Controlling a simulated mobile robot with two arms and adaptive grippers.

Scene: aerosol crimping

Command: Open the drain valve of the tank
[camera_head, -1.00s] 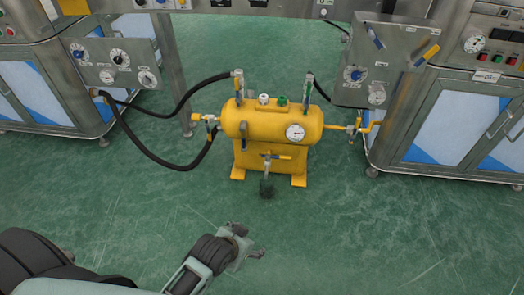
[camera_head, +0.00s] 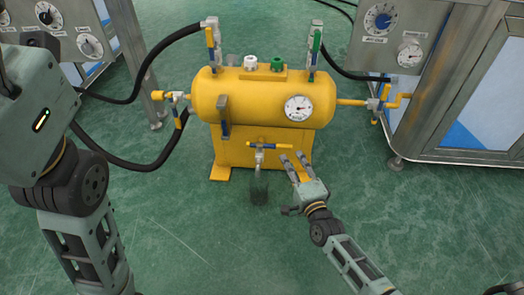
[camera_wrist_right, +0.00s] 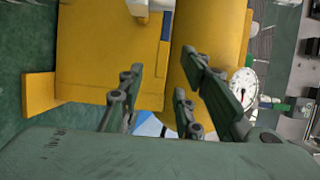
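The yellow tank (camera_head: 252,96) stands ahead on a yellow base. The drain valve (camera_head: 268,146), with a yellow and blue handle lying crosswise, sits low on its front. A short metal outlet runs down from it towards a dark cup-like piece (camera_head: 259,188) on the floor. My right gripper (camera_head: 292,158) is open and empty, just right of the handle's right end; whether it touches cannot be told. In the right wrist view the spread fingers (camera_wrist_right: 165,88) face the yellow tank (camera_wrist_right: 205,35), with nothing between them. My left arm shows at the left, its gripper out of view.
The tank has a gauge (camera_head: 298,108), a left side valve (camera_head: 175,96), a right side valve (camera_head: 378,103) and two top valves with hoses. Black hoses (camera_head: 130,160) hang at the left. A metal cabinet (camera_head: 460,100) stands at the right. The front floor is clear.

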